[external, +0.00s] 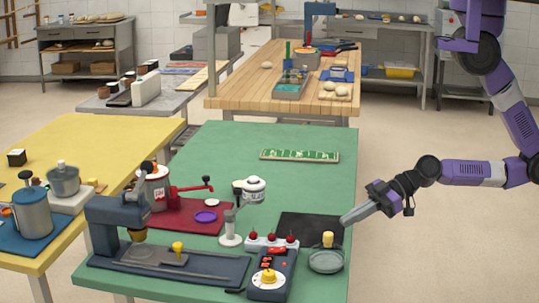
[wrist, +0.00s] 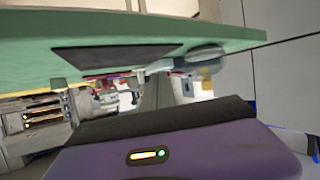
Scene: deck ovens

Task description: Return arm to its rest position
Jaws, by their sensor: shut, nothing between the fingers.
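My gripper (external: 346,219) is at the right edge of the green table (external: 225,150) in the external view. My purple and grey arm reaches in from the right, with the gripper pointing left and slightly down. The fingers are shut and nothing shows between them. The fingertips appear close to the right edge of a black mat (external: 300,224); the exact gap cannot be told. In the wrist view, my purple gripper housing fills the bottom, and the green table (wrist: 225,40) appears tilted above it.
A control box (external: 270,280) with red knobs and a dark press (external: 115,220) stand further left. Open floor (external: 430,240) lies right of the table.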

